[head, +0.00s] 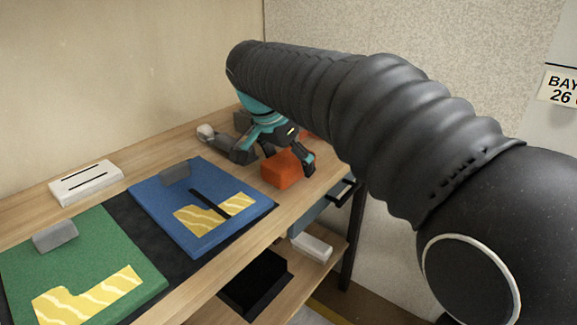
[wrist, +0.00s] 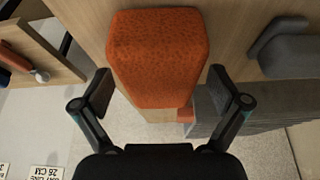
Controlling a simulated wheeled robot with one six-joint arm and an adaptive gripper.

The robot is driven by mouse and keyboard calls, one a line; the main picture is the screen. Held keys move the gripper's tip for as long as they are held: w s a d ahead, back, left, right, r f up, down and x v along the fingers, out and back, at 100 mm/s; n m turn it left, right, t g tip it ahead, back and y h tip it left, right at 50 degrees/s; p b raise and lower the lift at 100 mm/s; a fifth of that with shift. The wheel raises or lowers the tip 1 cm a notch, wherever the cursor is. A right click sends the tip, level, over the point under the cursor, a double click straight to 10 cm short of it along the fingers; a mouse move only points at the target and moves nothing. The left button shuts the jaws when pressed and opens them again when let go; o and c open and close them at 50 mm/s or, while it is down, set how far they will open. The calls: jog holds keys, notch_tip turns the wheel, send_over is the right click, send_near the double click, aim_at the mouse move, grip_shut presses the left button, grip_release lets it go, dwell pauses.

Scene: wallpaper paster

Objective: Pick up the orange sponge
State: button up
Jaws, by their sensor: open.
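The orange sponge (head: 284,168) lies on the wooden tabletop near its front edge, right of the blue board. In the wrist view the sponge (wrist: 157,55) stands ahead of my gripper, roughly centred between the two fingers. My gripper (head: 277,160) is open, with one finger on either side of the sponge in the head view. In the wrist view the open fingers of my gripper (wrist: 160,88) show gaps to the sponge on both sides. I cannot tell how deep the fingers reach around it.
A blue board (head: 173,228) and a green board (head: 105,245) with yellow patterned pieces lie on a dark mat. A white slotted block (head: 86,183) is behind. A grey object (wrist: 284,45) sits right of the sponge in the wrist view. A shelf below holds a black tray (head: 256,284).

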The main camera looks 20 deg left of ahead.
aim_at(289, 156)
jog(key=c, duration=1.1)
jog(key=shift+c, duration=0.2)
notch_tip(289, 156, up, 5)
jog(key=shift+p, duration=0.5)
jog(key=d+r, duration=0.2)
jog(key=d, duration=0.1)
jog(key=w+d+r, duration=0.1)
jog(key=d+r, duration=0.1)
jog(key=d, duration=0.2)
jog(key=w+d+r, duration=0.1)
jog(key=d+r, duration=0.1)
jog(key=d, duration=0.2)
jog(key=shift+w+d+r, duration=0.1)
jog(key=shift+d+r, duration=0.15)
jog(key=shift+r, duration=0.05)
jog(key=o, duration=0.3)
jog(key=c, duration=0.4)
